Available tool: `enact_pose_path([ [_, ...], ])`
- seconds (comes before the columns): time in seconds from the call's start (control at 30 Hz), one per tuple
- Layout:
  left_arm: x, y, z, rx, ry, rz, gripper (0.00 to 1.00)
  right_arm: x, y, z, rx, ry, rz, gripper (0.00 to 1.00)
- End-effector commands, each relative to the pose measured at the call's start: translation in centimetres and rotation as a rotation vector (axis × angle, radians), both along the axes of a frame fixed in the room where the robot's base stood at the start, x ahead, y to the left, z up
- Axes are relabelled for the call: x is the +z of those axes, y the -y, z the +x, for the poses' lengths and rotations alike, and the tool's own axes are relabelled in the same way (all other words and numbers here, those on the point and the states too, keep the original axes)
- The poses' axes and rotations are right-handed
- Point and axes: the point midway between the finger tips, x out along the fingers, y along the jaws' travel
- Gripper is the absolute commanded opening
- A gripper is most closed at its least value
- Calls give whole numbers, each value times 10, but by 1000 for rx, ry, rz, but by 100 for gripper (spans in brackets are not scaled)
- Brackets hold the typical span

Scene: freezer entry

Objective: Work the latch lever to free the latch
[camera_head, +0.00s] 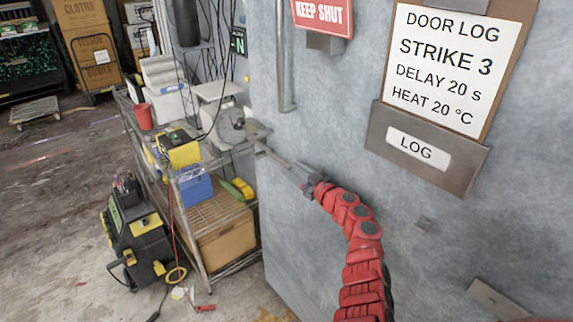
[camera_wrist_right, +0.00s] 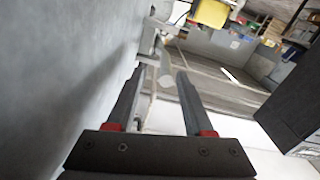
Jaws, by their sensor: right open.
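The grey metal latch lever (camera_head: 257,130) is at the left edge of the grey door (camera_head: 330,120). My right gripper (camera_head: 264,149) reaches along the door from the lower right, with its fingertips just at the lever. In the right wrist view the jaws (camera_wrist_right: 161,76) are open, one dark finger on each side. A pale grey rounded lever end (camera_wrist_right: 167,72) shows between the fingertips. I cannot tell whether either finger touches it. The latch behind the lever is mostly hidden. My left gripper is out of view.
A wire shelf cart (camera_head: 207,190) with boxes and tools stands close left of the door edge. A black and yellow machine (camera_head: 138,240) stands on the floor before it. A log holder (camera_head: 428,148) and a red sign (camera_head: 322,14) are on the door.

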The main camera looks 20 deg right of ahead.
Motion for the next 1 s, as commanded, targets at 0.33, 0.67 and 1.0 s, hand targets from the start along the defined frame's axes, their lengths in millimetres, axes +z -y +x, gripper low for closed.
enact_pose_path([
  [0.33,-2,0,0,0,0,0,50,1,-12,31,2,2,5,52],
  [0.67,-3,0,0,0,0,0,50,1,-16,36,6,1,-1,52],
  [1.0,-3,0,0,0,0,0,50,1,-15,36,5,0,-1,11],
])
